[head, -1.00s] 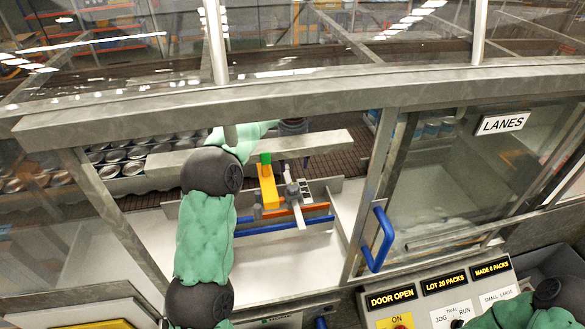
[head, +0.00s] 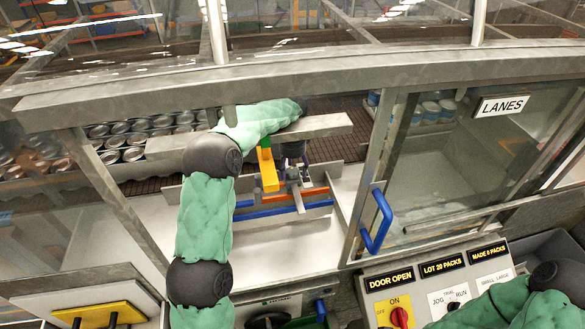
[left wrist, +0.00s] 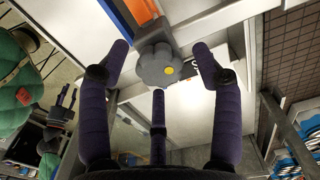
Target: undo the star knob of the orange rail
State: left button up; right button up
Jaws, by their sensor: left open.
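In the head view my left gripper (head: 292,160) is over the rails, partly hidden by my arm and the grey beam. My right gripper (left wrist: 65,101) shows small at the left of the left wrist view; its jaws are unclear.
A blue rail (head: 270,213) runs in front of the orange one. A yellow bar with a green end (head: 268,172) stands left of the gripper. A grey beam (head: 327,125) crosses behind. The glass door with a blue handle (head: 378,222) is at right.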

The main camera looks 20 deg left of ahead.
pick_arm(q)
jog(key=c, duration=1.1)
jog(key=shift+c, duration=0.2)
